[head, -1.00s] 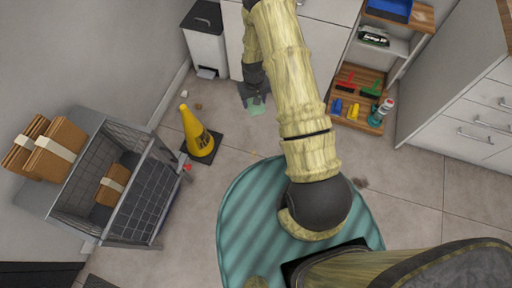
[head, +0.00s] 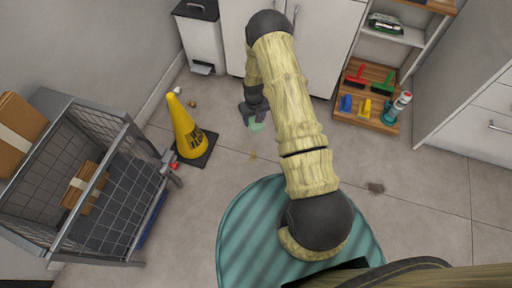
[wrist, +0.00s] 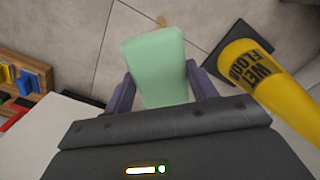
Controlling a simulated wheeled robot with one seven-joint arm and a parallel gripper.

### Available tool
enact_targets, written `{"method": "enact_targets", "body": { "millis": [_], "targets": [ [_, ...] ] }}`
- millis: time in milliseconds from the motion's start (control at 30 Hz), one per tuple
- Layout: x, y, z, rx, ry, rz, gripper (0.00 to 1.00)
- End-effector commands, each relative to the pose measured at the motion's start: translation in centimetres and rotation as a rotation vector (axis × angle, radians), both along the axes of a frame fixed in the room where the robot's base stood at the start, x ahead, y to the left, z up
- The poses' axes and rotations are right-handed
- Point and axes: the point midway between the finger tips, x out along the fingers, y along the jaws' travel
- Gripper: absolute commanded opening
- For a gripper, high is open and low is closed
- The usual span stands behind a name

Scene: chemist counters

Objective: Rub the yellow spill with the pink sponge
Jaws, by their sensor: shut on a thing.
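My gripper (head: 256,118) is shut on a mint-green sponge (wrist: 157,68), held between its two fingers in the wrist view; the green sponge (head: 257,127) also shows small in the head view. No pink sponge is in view. A small yellowish-brown stain (head: 253,156) lies on the floor just below the gripper in the head view. In the wrist view, the stain (wrist: 163,20) shows just beyond the sponge's far edge. Whether the sponge touches the floor cannot be told.
A yellow wet-floor cone (head: 183,125) stands close left of the gripper. A wire cart (head: 110,190) with boxes is at left. White cabinets (head: 325,40) and a low shelf (head: 350,118) with brushes and a bottle stand behind.

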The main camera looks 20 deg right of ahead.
Motion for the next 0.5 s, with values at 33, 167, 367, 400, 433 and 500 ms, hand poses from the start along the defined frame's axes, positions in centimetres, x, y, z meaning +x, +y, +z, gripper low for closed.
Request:
{"method": "enact_targets", "body": {
  "millis": [33,167,367,400,433,500],
  "targets": [
    [0.2,-0.1,-2.6,0.000,0.000,0.003,0.39],
    [0.4,-0.2,-6.0,0.000,0.000,0.010,0.39],
    [0.9,-0.5,-11.4,0.000,-0.001,0.024,0.39],
    [1.1,-0.6,-12.4,-0.001,-0.001,0.027,0.39],
    [1.1,-0.6,-13.2,-0.001,-0.001,0.029,0.39],
    [1.2,-0.7,-15.1,-0.001,-0.001,0.034,0.39]
  ]
}}
